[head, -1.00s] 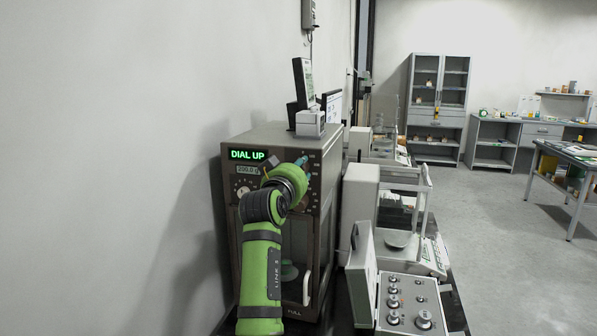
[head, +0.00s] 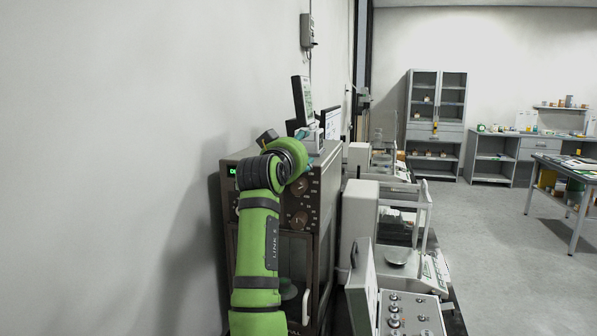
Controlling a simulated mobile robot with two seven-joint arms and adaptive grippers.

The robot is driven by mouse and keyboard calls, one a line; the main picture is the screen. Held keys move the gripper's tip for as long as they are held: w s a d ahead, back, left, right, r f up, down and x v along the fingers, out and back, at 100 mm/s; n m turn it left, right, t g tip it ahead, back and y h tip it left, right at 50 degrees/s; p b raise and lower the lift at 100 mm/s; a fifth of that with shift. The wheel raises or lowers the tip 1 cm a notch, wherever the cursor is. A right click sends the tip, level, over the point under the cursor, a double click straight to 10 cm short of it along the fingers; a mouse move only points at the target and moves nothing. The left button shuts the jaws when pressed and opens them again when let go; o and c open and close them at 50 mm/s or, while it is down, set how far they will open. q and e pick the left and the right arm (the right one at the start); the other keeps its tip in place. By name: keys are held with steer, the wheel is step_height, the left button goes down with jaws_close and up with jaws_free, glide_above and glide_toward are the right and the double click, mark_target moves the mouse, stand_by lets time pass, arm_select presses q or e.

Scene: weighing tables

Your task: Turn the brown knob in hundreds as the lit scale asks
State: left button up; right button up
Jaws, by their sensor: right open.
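The lit brown scale (head: 328,200) stands by the wall, and only a bit of its green display (head: 232,171) shows past my arm. Two brown knobs are on its front: an upper knob (head: 299,187) and a lower knob (head: 298,218), both with number marks around them. I cannot read where they point. My right gripper (head: 307,131) is open, level with the scale's top edge and above the upper knob, apart from both knobs. It is small and partly hidden by my green wrist. My left gripper is not in view.
To the right are white balances (head: 361,214) and an open case of weights (head: 408,312).

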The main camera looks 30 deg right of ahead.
steer(key=shift+r, duration=0.75)
